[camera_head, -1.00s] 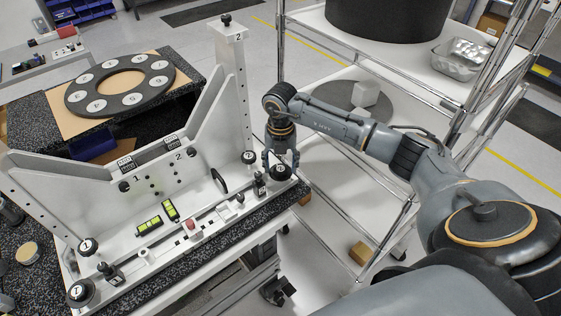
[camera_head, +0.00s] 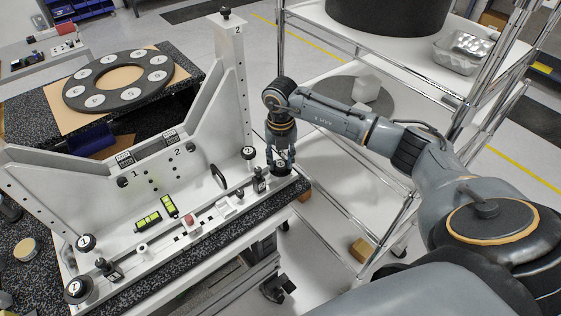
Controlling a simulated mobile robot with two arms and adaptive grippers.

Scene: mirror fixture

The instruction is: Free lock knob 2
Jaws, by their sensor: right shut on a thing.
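The mirror fixture (camera_head: 130,212) is a pale frame with uprights on a dark speckled table. A black knob with a white 2 on top (camera_head: 281,163) sits at its front right corner. My right gripper (camera_head: 281,160) points down over this knob, with its fingers shut around it. The fingers hide part of the knob's sides. Another black knob marked 2 (camera_head: 248,152) stands just left of the gripper, apart from it. Two knobs marked 1 are at the fixture's left end, one higher (camera_head: 86,242) and one lower (camera_head: 77,289). My left gripper is out of view.
A dark ring with white numbered discs (camera_head: 118,97) lies on a table behind the fixture. A wire-framed shelf cart (camera_head: 335,150) stands close on the right, under my right arm. A small clamp (camera_head: 260,182) stands beside the gripped knob.

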